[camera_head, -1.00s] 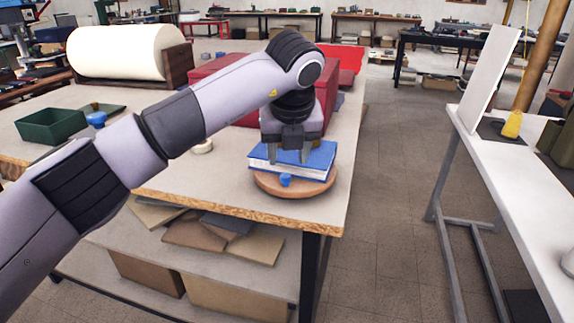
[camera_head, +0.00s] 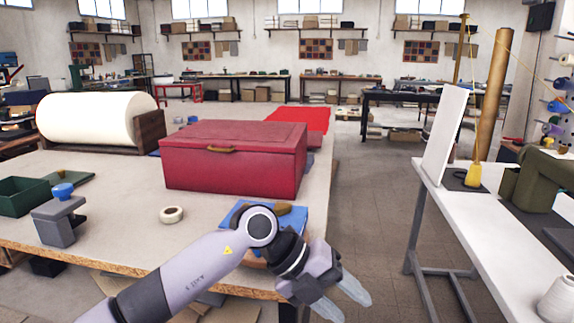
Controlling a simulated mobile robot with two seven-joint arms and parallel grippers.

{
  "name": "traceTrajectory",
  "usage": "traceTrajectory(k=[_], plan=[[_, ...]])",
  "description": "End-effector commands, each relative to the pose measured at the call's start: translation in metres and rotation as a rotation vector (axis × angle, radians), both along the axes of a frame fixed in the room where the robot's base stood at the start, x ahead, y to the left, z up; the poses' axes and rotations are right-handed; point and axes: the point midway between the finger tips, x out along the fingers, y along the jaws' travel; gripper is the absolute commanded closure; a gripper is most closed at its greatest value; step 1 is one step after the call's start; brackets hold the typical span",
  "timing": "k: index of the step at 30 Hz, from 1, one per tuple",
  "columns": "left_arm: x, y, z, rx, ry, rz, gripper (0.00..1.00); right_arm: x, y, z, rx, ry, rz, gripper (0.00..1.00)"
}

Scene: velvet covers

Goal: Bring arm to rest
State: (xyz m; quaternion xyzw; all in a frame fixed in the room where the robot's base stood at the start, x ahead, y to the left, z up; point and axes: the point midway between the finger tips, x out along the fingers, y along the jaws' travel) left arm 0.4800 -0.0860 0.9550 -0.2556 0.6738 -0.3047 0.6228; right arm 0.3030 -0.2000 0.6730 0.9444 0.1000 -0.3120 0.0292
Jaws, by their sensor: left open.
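My left arm comes in from the bottom left. My left gripper (camera_head: 342,300) is open and empty, past the table's front right corner and over the floor, with its fingers pointing down to the right. The blue book (camera_head: 296,217) lies on the table near that corner, partly hidden behind my arm. A brown thing lies on top of the book. The round wooden board under the book is mostly hidden. My right gripper is not in view.
A red chest (camera_head: 235,160) stands on the table (camera_head: 120,205) behind the book. A clamp (camera_head: 58,218), a tape roll (camera_head: 171,214) and a green tray (camera_head: 22,196) are to the left. A white bench (camera_head: 490,215) stands at right, with open floor (camera_head: 375,215) between.

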Motion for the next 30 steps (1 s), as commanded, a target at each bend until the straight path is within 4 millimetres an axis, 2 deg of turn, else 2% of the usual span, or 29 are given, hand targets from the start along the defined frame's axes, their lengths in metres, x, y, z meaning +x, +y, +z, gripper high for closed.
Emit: traceTrajectory(k=[1, 3, 8, 13, 17, 20, 24, 28, 30], plan=[[-0.013, -0.01, 0.0, -0.114, 0.055, -0.007, 0.51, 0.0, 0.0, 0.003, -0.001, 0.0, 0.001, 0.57], [-0.027, -0.021, 0.006, -0.278, 0.118, -0.001, 0.51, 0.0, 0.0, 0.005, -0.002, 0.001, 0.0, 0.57], [-0.041, -0.026, 0.024, -0.631, 0.26, 0.091, 0.51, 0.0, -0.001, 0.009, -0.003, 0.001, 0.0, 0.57], [-0.035, -0.004, 0.036, -0.953, 0.398, 0.297, 0.51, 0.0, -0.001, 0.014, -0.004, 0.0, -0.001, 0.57], [-0.022, 0.029, 0.029, -1.145, 0.498, 0.52, 0.51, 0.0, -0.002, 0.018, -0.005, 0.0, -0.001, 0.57], [-0.013, 0.062, 0.012, -1.255, 0.571, 0.721, 0.51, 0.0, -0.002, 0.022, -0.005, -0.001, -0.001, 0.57], [-0.008, 0.113, -0.028, -1.344, 0.671, 1.033, 0.51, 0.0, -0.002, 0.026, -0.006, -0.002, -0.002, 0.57], [-0.02, 0.163, -0.079, -1.355, 0.764, 1.34, 0.51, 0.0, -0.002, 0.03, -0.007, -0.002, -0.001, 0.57], [-0.033, 0.189, -0.108, -1.332, 0.816, 1.505, 0.51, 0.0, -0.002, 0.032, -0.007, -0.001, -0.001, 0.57]])
